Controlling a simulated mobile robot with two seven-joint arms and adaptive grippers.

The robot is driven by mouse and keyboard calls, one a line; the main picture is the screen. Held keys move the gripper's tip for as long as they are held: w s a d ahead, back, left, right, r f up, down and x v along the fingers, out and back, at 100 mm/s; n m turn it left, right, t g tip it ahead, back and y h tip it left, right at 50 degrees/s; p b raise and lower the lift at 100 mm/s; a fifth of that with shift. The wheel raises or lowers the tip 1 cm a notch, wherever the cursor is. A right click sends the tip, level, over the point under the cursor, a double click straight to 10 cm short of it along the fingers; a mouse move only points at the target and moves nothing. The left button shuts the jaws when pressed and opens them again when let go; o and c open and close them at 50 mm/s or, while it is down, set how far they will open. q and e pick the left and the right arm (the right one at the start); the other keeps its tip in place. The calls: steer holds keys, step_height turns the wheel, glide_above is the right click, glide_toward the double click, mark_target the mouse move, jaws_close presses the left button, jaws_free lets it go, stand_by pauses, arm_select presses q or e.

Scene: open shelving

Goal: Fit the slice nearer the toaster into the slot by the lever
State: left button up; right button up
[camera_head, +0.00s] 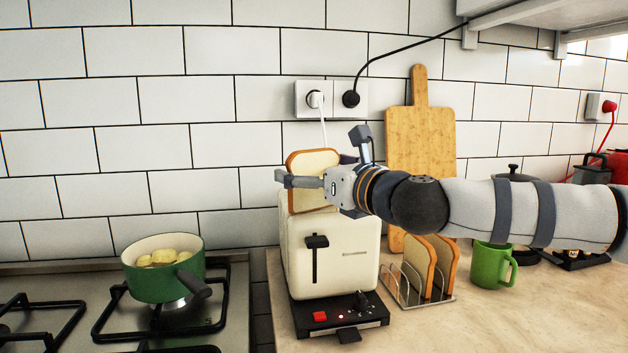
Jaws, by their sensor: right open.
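A white toaster (303,262) stands on the counter, with a black lever (317,242) on its front face. A bread slice (312,161) with a brown crust stands slightly tilted at the toaster's top. My gripper covers part of this slice and the slots, so I cannot tell which slot it is in or how deep. My right gripper (320,155) is open in front of the slice, one finger pointing left and the other up. Two more slices (419,262) stand in a wire rack (411,292) right of the toaster. My left gripper is not in view.
A green pot (152,282) sits on the hob at left. A green mug (491,266) is right of the rack. A wooden board (421,128) leans on the tiled wall. A white cord (323,133) hangs behind the toaster. The counter's front right is clear.

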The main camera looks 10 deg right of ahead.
steer(key=c, duration=0.9)
